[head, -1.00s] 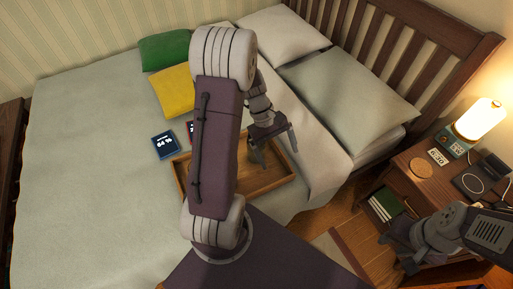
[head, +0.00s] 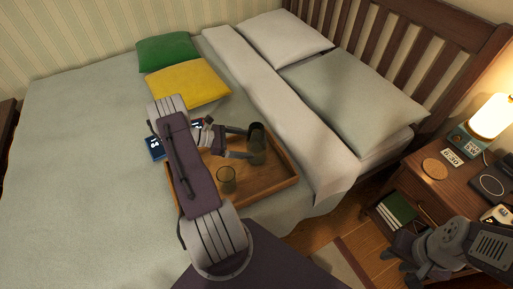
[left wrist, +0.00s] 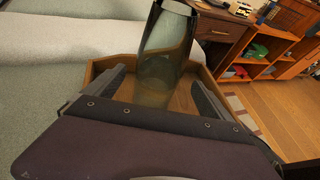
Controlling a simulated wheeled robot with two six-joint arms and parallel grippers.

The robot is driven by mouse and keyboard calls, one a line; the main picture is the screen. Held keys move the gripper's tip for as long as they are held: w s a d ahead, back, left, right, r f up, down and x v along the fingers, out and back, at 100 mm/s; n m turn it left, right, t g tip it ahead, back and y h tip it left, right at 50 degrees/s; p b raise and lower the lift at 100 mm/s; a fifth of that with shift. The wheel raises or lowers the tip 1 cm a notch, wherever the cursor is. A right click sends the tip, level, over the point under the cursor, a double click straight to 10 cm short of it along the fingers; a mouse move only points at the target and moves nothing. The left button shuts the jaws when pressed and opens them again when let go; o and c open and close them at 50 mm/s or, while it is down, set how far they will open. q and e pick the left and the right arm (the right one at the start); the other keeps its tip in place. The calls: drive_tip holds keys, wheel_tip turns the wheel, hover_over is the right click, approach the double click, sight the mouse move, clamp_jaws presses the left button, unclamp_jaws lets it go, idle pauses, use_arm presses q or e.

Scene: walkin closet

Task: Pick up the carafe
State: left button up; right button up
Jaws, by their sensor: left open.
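The carafe (head: 256,146) is a dark, see-through glass vessel standing upright on the wooden tray (head: 267,187) on the bed. My left gripper (head: 241,142) is open, with its fingers pointing right toward the carafe. In the left wrist view the carafe (left wrist: 167,48) rises just ahead of and between the two open fingers; contact cannot be told. My right gripper (head: 397,262) is at the lower right beside the nightstand, away from the carafe; its fingers are too unclear to read.
A short glass tumbler (head: 226,180) stands on the tray near my left arm. A dark blue book (head: 155,149) lies left of the tray. The nightstand (head: 416,181) holds a lit lamp (head: 490,117) and a round coaster (head: 434,168). Yellow (head: 188,86) and green (head: 166,52) cushions lie behind.

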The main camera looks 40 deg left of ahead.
sight(256, 137)
use_arm(q)
drive_tip(key=x, duration=0.5)
drive_tip(key=shift+w+f+b, duration=0.15)
drive_tip(key=shift+b, duration=0.2)
clamp_jaws()
drive_tip(key=shift+r, duration=0.75)
wheel_tip(256, 137, up, 3)
drive_tip(key=shift+f+p, duration=0.1)
drive_tip(key=shift+p, duration=0.55)
drive_tip(key=s+d+r+p, duration=0.2)
drive_tip(key=s+d+r, duration=0.4)
drive_tip(key=s, duration=0.3)
drive_tip(key=shift+s+d+r+p, duration=0.2)
drive_tip(key=shift+d+r+p, duration=0.15)
drive_tip(key=shift+d+r, duration=0.05)
